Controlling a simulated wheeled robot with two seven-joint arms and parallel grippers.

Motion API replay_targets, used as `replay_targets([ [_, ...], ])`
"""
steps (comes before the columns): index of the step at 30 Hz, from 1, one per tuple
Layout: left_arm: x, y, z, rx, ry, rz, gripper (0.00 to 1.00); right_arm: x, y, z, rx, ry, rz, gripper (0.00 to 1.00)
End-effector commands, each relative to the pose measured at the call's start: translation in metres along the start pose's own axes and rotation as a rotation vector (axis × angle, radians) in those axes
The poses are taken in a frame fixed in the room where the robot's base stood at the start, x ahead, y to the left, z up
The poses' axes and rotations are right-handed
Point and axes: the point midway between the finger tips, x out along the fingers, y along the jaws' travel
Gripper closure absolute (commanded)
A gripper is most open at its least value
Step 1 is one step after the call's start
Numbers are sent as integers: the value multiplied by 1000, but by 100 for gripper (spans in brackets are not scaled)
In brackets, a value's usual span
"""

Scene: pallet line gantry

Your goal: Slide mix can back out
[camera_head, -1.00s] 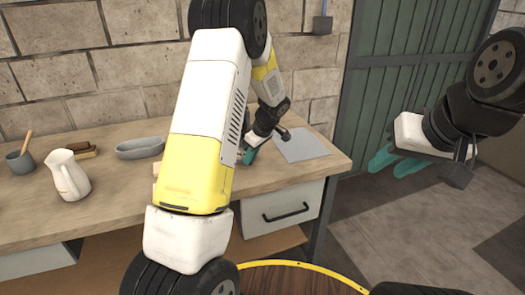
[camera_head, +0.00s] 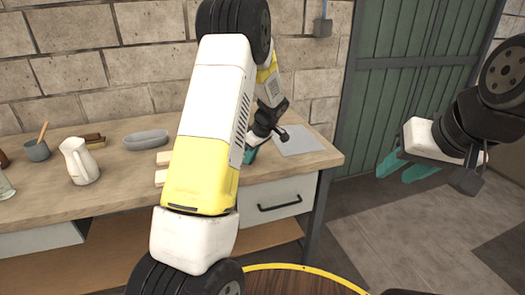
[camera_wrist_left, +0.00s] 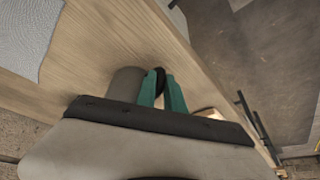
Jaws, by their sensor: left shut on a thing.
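My left gripper (camera_head: 251,154) is over the bench top near its right end, largely hidden behind my own arm in the head view. In the left wrist view its teal fingers (camera_wrist_left: 163,95) are closed on a dark, curved part, apparently the handle, of a grey-brown cylinder (camera_wrist_left: 125,83) that I take for the mix can. The can is close to the bench's front edge; its lower part is hidden by the gripper body. I cannot tell whether it touches the bench top. My right gripper (camera_head: 404,168) is open and empty, in the air right of the bench.
The wooden bench (camera_head: 110,198) carries a white jug (camera_head: 79,161), a grey mug (camera_head: 37,150), a brush (camera_head: 91,142), a grey dish (camera_head: 146,140) and pale blocks (camera_head: 163,158). A grey sheet (camera_head: 298,141) lies at the right end. A drawer (camera_head: 280,203) is below.

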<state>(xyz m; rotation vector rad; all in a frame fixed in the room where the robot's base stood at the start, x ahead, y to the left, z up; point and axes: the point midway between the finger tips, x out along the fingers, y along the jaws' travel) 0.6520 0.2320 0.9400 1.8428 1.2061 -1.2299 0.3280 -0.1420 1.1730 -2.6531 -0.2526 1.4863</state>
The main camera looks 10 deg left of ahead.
Motion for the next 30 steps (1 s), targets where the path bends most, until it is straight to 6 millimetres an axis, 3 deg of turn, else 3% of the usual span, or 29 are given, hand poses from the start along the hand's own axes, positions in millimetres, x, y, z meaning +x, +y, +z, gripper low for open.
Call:
replay_targets([
  [7,0,0,0,0,1,1,100,0,0,0,0,0,0,64],
  [8,0,0,0,0,1,1,83,0,0,0,0,0,0,64],
  [9,0,0,0,0,1,1,75,0,0,0,0,0,0,64],
  [12,0,0,0,0,0,1,62,0,0,0,0,0,0,64],
  [22,-4,1,0,0,1,2,62,0,0,0,0,0,0,64],
  [30,-46,1,0,-1,1,5,62,0,0,0,0,0,0,64],
])
